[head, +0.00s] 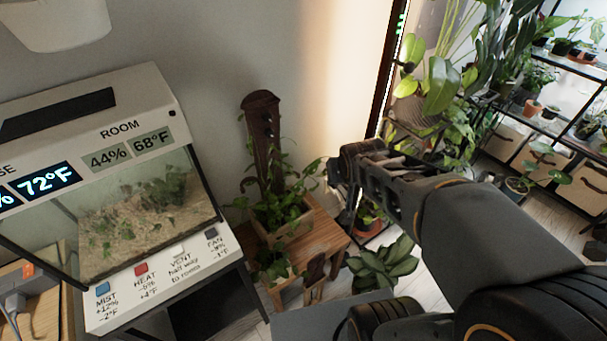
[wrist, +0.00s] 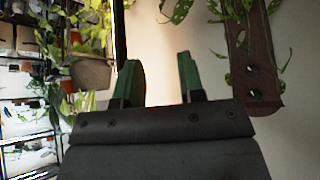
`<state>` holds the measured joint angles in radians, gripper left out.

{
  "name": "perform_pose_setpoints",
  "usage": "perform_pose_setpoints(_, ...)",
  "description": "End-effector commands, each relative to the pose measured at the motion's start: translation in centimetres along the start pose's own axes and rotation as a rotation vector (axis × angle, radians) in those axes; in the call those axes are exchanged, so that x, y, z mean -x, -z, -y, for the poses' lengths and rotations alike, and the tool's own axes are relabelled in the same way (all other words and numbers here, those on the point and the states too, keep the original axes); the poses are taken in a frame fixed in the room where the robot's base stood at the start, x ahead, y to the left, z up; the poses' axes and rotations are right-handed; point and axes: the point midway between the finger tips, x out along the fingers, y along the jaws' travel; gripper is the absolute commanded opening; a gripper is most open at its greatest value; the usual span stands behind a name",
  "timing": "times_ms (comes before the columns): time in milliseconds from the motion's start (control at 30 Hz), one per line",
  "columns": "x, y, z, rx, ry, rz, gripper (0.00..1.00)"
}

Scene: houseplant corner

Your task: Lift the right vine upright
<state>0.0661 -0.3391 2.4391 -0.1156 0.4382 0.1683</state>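A dark wooden plank (head: 262,118) stands upright in a wooden planter (head: 296,232) in the head view. Leafy vines grow around its lower part. The right vine (head: 306,182) leans out to the right of the plank, toward my gripper (head: 339,178). In the wrist view, which looks turned over, my gripper (wrist: 158,64) is open, its two green fingers apart with nothing seen between them. A leafy stem (wrist: 181,9) shows beyond the fingers at the top edge, and the plank (wrist: 250,45) with round holes or fittings is to the right. Whether the gripper touches a leaf cannot be told.
The planter stands on a wooden stool (head: 330,240). A terrarium (head: 150,215) with labelled buttons is at left. Potted plants (head: 440,90) and a shelf (head: 550,120) fill the right. A broad-leaved plant (head: 385,265) is low beside the stool. The wall above the plank is clear.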

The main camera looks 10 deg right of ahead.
Motion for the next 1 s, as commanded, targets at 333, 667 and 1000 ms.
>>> perform_pose_setpoints(333, -19.2, 3.9, -0.4, -0.171, 0.191, -0.503, 0.36)
perform_pose_setpoints(667, -29.7, 0.9, 0.4, -0.361, 0.642, -0.794, 0.36)
perform_pose_setpoints(1000, -32.7, -2.9, 0.2, -0.495, 0.946, -0.891, 0.36)
